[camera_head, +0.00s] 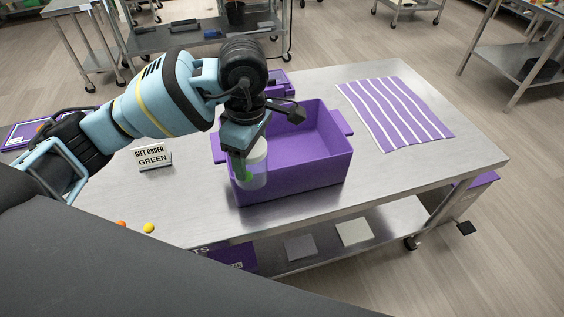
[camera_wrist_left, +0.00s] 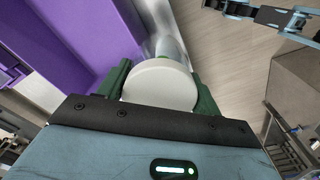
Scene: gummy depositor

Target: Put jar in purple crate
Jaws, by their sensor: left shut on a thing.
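The jar (camera_head: 252,172) is clear with a white lid and something green inside. My left gripper (camera_head: 243,150) is shut on it and holds it upright at the front left of the purple crate (camera_head: 300,180), in front of the crate's near wall in the head view. In the left wrist view the white lid (camera_wrist_left: 160,84) sits between the two dark green fingers of the left gripper (camera_wrist_left: 160,88), and the purple crate (camera_wrist_left: 75,40) is to the left of the jar. The visible part of the crate's inside is empty.
A steel table (camera_head: 400,180) carries the crate. A sign reading "GIFT ORDER GREEN" (camera_head: 152,158) stands left of it. A purple and white striped cloth (camera_head: 395,112) lies to the right. Small orange and yellow balls (camera_head: 149,228) lie at the front left.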

